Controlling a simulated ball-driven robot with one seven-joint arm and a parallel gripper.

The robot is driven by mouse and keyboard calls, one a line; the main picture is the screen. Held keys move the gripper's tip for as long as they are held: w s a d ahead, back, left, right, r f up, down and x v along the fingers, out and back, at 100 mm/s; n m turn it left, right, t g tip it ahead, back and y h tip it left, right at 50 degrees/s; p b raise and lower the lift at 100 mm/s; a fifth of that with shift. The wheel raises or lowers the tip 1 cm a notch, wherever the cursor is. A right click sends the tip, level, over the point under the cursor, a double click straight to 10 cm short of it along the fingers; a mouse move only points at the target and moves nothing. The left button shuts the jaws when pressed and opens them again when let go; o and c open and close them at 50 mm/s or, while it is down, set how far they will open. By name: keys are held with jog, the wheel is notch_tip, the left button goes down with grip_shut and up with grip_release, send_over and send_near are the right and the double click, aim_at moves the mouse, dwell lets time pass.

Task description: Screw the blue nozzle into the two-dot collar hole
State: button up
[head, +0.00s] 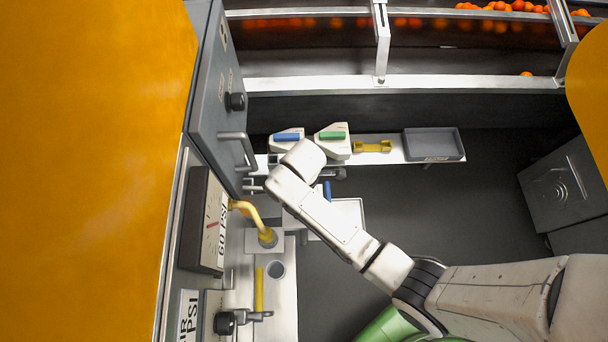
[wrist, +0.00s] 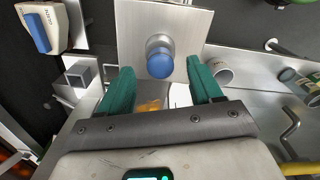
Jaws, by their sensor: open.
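The blue nozzle (wrist: 160,62) stands over a square light plate (wrist: 190,22) in the wrist view, with a grey round part around or behind its blue end. In the head view the blue nozzle (head: 327,190) shows as a short blue upright beside my arm. My gripper (wrist: 160,68) has two green fingers spread apart, one to each side of the nozzle in the wrist view; no contact shows. The gripper is hidden by my arm in the head view. A grey round opening (head: 275,269) lies on the left bench. I see no dot marks, so I cannot tell the two-dot collar.
A yellow bent pipe (head: 245,208) rises from the left bench, near the gauge (head: 212,222). A yellow bar (head: 259,288) lies below it. Holders with blue (head: 287,137) and green (head: 333,135) pieces and a grey tray (head: 434,145) line the back shelf.

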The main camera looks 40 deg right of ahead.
notch_tip(320, 180, up, 8)
jog(key=shift+f, duration=0.15)
dwell(1.1)
jog(key=o, duration=0.6)
jog(key=shift+c, duration=0.2)
